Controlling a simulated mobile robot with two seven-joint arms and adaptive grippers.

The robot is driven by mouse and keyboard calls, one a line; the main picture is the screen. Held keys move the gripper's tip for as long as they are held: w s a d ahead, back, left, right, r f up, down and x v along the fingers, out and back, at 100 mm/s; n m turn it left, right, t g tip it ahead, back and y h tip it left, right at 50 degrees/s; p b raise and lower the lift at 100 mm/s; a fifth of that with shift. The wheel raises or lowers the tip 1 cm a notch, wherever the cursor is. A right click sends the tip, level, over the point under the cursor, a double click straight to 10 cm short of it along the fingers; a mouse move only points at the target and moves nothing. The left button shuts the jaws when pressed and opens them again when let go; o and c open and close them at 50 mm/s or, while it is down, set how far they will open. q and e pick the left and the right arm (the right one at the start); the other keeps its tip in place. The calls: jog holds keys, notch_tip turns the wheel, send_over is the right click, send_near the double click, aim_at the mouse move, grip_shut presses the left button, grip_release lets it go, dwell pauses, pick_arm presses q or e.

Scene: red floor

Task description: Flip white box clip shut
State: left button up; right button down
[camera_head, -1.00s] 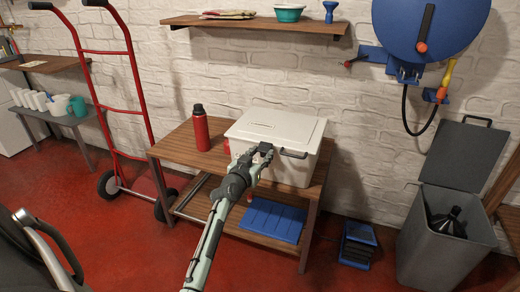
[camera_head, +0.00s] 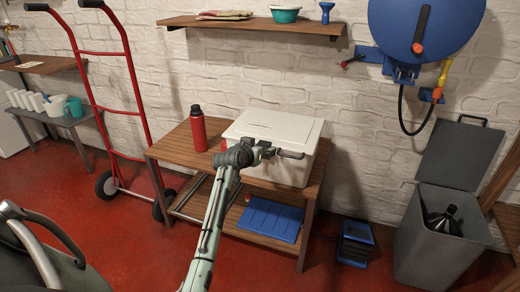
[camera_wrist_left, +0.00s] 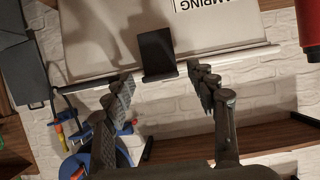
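The white box (camera_head: 274,128) stands on the wooden table, with its lid lying flat on top. In the left wrist view the box (camera_wrist_left: 90,35) shows from close up, turned over, with part of a printed label. A dark clip (camera_wrist_left: 157,55) sits at the lid's rim there. My left gripper (camera_head: 270,150) is at the box's front side, by a dark handle-like part (camera_head: 291,155). In the left wrist view my left gripper (camera_wrist_left: 162,84) is open and empty, its fingers on either side of the clip, apart from it. My right gripper is in neither view.
A red bottle (camera_head: 198,129) stands left of the box on the table (camera_head: 172,148). A wall shelf (camera_head: 255,27) hangs above. A red hand truck (camera_head: 133,95) stands left, a grey bin (camera_head: 437,250) right.

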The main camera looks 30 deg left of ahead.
pick_arm(q)
jog(key=v, duration=1.2)
dwell(0.4)
jog(key=s+d+f+m+g+h, duration=0.1)
jog(key=s+d+f+g, duration=0.15)
jog(key=f, duration=0.65)
jog(key=s+d+f+m+g, duration=0.1)
jog(key=s+d+f, duration=0.15)
jog(key=f, duration=0.65)
jog(key=s+d+f+m+g, duration=0.1)
jog(key=s+d+f+g, duration=0.2)
jog(key=s+f, duration=1)
jog(key=s+d+f+m+g, duration=0.1)
jog(key=s+d+f+g, duration=0.3)
jog(key=s+f, duration=0.9)
jog(key=shift+s+d+f+m+h, duration=0.2)
jog(key=shift+s+f+m+h, duration=0.2)
jog(key=shift+s, duration=0.45)
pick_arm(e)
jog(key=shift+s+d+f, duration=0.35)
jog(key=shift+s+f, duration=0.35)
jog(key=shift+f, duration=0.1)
